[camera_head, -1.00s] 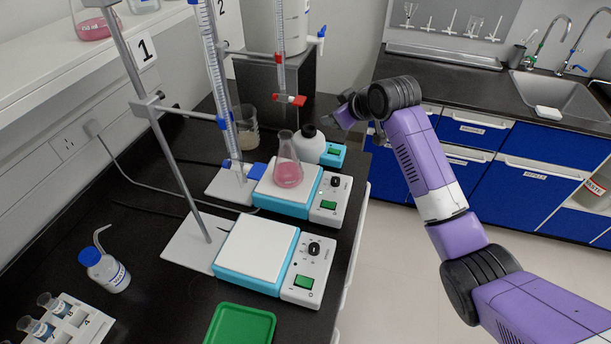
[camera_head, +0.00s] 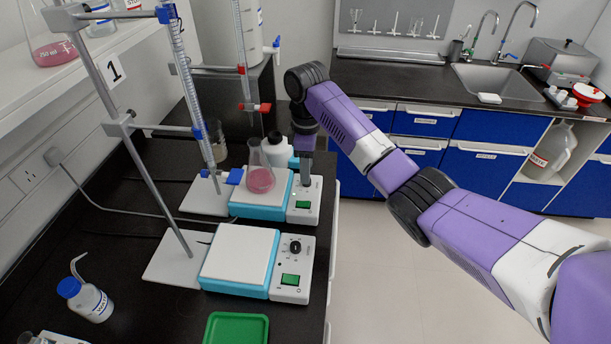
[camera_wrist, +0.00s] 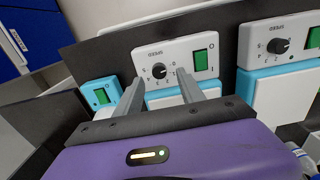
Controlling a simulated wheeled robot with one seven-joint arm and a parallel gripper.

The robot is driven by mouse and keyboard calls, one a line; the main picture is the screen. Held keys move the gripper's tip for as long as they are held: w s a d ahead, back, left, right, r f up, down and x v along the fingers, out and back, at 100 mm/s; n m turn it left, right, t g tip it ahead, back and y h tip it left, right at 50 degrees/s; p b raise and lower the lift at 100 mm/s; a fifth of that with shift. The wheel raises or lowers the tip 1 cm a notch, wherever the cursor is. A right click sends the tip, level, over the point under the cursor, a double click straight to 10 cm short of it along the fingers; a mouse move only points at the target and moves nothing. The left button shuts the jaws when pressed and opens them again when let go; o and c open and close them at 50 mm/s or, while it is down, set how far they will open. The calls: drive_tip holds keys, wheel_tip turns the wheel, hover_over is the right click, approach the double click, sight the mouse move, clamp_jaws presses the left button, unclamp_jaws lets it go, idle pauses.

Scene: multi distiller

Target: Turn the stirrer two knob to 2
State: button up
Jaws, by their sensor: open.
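The far stirrer (camera_head: 212,197), beside the second stand, bears a flask of pink liquid (camera_head: 261,180). I take it as stirrer two. My gripper (camera_head: 306,180) points down over its front panel and hides its knob in the head view. In the wrist view the black knob (camera_wrist: 158,71) shows on the white panel, with dial digits around it too small to read surely. My open gripper (camera_wrist: 158,76) has one finger on each side of the knob in the picture. I cannot tell whether they touch it.
The nearer stirrer (camera_head: 240,255) has its own knob (camera_head: 295,246) and green switch (camera_head: 290,280). A white bottle (camera_head: 276,150) stands close behind my gripper. Burettes on stands rise to the left. A green tray (camera_head: 236,328) lies in front. The floor at right is free.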

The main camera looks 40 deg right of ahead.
drive_tip(key=shift+f, duration=1.75)
clamp_jaws()
